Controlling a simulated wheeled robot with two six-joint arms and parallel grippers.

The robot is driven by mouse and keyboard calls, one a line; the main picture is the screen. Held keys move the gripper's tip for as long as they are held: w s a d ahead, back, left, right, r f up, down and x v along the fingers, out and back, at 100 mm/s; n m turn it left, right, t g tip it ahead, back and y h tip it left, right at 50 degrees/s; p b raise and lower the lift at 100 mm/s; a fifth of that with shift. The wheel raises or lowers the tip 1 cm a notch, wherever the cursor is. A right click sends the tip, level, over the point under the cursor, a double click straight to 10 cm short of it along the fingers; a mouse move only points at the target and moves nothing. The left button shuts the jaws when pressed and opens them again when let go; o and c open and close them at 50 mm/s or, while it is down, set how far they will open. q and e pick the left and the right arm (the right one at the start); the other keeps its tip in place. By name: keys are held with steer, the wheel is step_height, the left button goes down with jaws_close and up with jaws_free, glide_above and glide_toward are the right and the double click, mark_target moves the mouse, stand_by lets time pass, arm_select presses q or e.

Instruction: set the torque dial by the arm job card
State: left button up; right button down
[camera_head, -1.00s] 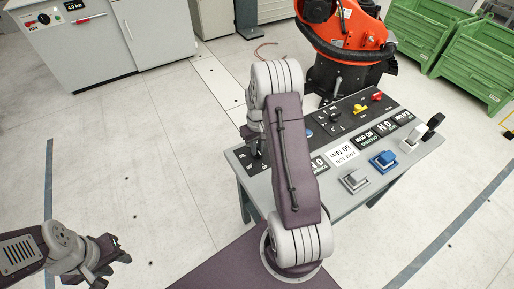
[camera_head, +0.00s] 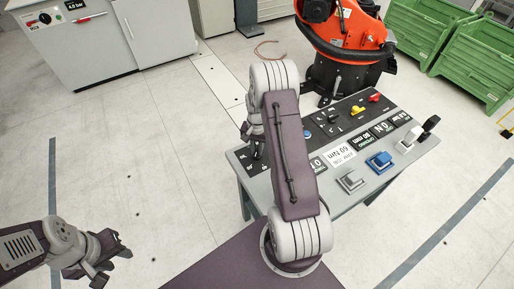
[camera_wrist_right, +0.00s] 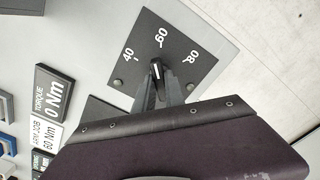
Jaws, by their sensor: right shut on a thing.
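The torque dial plate (camera_wrist_right: 183,62) carries the marks 40, 60 and 80 in the right wrist view. My right gripper (camera_wrist_right: 159,80) is shut on the small dark dial knob (camera_wrist_right: 156,69). The knob's white line points roughly toward the 60 mark. The white arm job card (camera_wrist_right: 46,132) reads 60 Nm; it also shows in the head view (camera_head: 342,150). The dark torque display (camera_wrist_right: 54,94) beside it seems to read 0 Nm. My left gripper (camera_head: 112,260) is open and empty over the floor.
The grey bench (camera_head: 352,188) also carries a grey switch (camera_head: 350,181), a blue switch (camera_head: 380,162), a yellow knob (camera_head: 357,111) and a red knob (camera_head: 374,97). An orange robot arm (camera_head: 350,32) stands behind it. Green crates (camera_head: 470,65) stand at the back right.

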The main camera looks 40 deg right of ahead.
mark_target(257, 150)
steer(key=shift+w+r+m+p, duration=0.1)
steer(key=shift+m+p, duration=0.2)
steer(key=shift+m, duration=1)
steer(key=c, duration=1.4)
jaws_free()
step_height(257, 150, up, 9)
